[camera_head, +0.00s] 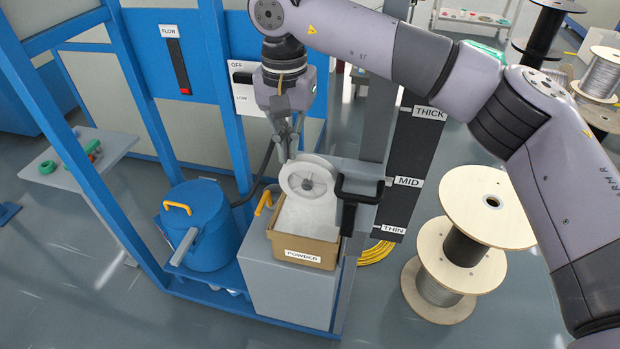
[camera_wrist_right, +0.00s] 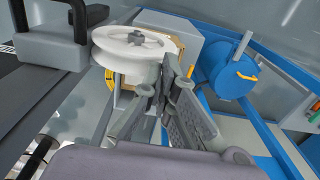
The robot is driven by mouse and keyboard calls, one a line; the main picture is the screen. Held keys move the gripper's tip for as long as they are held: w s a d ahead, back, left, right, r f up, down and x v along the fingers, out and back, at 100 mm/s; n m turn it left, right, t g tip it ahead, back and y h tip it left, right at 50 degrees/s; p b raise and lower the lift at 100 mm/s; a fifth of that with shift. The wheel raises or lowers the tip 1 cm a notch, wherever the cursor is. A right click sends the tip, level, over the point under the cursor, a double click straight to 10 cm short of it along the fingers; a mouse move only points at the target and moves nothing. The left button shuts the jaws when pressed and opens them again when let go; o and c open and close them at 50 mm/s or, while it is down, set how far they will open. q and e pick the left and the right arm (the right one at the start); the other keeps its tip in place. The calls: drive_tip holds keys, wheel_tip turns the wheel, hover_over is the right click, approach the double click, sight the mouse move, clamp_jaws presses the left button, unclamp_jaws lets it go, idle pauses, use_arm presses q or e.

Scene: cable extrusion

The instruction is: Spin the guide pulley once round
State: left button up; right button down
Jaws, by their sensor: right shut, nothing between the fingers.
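The guide pulley (camera_head: 300,177) is a white wheel with a grey hub, mounted on a grey bracket above the powder box. In the right wrist view the pulley (camera_wrist_right: 125,52) shows at upper left, close to the fingers. My right gripper (camera_head: 288,154) comes down from above, with its fingertips at the pulley's upper left rim. Its fingers (camera_wrist_right: 160,88) are shut and hold nothing. The tips look very near the rim; I cannot tell whether they touch it. My left gripper is not in view.
A brown box labelled POWDER (camera_head: 303,254) sits below the pulley. A black handle (camera_head: 349,205) stands just right of the pulley. A blue drum (camera_head: 200,222) with a yellow handle is at left. Blue frame posts rise at left; wooden spools (camera_head: 487,207) stand at right.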

drive_tip(key=w+a+f+b, duration=0.1)
drive_tip(key=a+f+b, duration=0.1)
drive_tip(key=a+f, duration=0.3)
wheel_tip(320, 180, down, 2)
drive_tip(key=shift+w+f, duration=0.2)
drive_tip(key=shift+w, duration=0.15)
idle(0.4)
drive_tip(key=shift+r, duration=0.1)
idle(0.6)
wheel_tip(320, 180, up, 8)
drive_tip(key=p, duration=0.5)
drive_tip(key=shift+r, duration=0.15)
